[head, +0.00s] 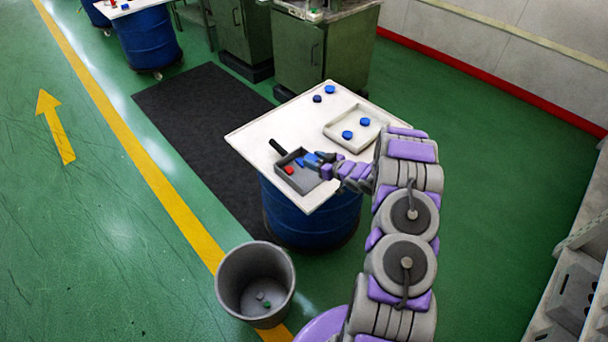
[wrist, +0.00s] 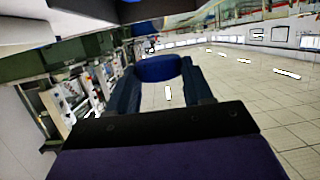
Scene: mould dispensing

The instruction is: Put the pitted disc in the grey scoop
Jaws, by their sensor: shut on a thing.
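The grey scoop (head: 283,181) lies on the white top of a blue drum, its black handle pointing to the upper left. A small red piece (head: 289,170) lies in it. My gripper (head: 312,160) is over the right part of the scoop. In the wrist view my gripper (wrist: 163,80) is shut on a blue disc (wrist: 160,68), held between its dark blue fingers. Pits on this disc cannot be made out. In the head view the fingers and disc blend together, and I cannot tell whether the disc touches the scoop floor.
A pale tray (head: 333,142) with two blue discs (head: 347,135) stands right of the scoop. Two more discs (head: 330,89) lie near the far corner of the white top (head: 262,130). A grey bin (head: 232,290) with small green and grey pieces stands on the floor in front.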

